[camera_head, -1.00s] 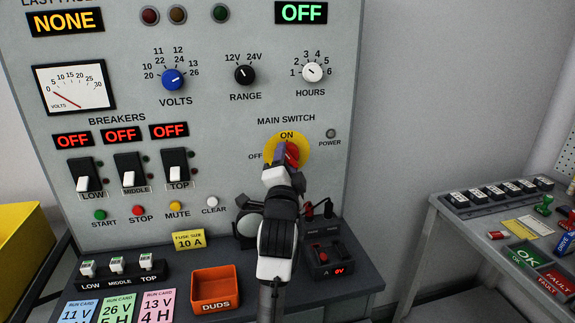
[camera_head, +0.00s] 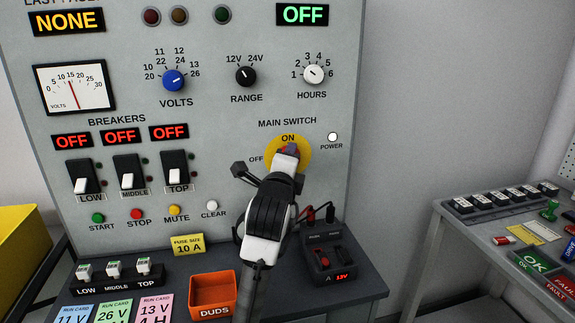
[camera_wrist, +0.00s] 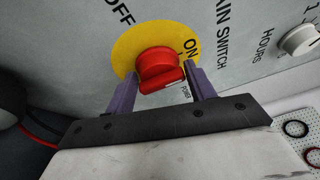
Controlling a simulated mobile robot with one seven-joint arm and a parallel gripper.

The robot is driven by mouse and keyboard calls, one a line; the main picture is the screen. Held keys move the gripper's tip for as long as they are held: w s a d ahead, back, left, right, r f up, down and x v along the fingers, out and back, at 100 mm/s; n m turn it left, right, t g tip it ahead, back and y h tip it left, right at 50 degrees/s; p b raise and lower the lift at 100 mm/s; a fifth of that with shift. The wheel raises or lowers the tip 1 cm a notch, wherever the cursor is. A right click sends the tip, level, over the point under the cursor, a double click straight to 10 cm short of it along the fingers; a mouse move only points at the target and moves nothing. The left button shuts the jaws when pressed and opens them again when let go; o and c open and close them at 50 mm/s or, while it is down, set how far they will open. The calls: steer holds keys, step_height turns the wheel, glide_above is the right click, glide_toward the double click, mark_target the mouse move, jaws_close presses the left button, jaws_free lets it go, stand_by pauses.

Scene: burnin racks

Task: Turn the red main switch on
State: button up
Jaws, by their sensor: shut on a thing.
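The red main switch (camera_wrist: 158,66) sits on a round yellow plate (camera_wrist: 128,50) marked OFF and ON. In the wrist view my gripper (camera_wrist: 161,80) has one finger on each side of the switch's red handle, shut on it. The power lamp (camera_head: 332,137) right of the switch is lit white.
The voltmeter (camera_head: 75,88) needle stands near mid-scale. A small black unit (camera_head: 333,262) with cables reads 12V on the shelf below. An orange DUDS bin (camera_head: 213,292) stands left of my arm. Breaker levers and several buttons are on the panel's left.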

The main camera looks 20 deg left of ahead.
steer(key=shift+f, duration=0.25)
steer(key=o, duration=0.8)
steer(key=shift+r, duration=0.1)
steer(key=b+v, duration=0.3)
steer(key=v, duration=1)
steer(key=shift+s+d, duration=0.1)
steer(key=shift+s, duration=0.3)
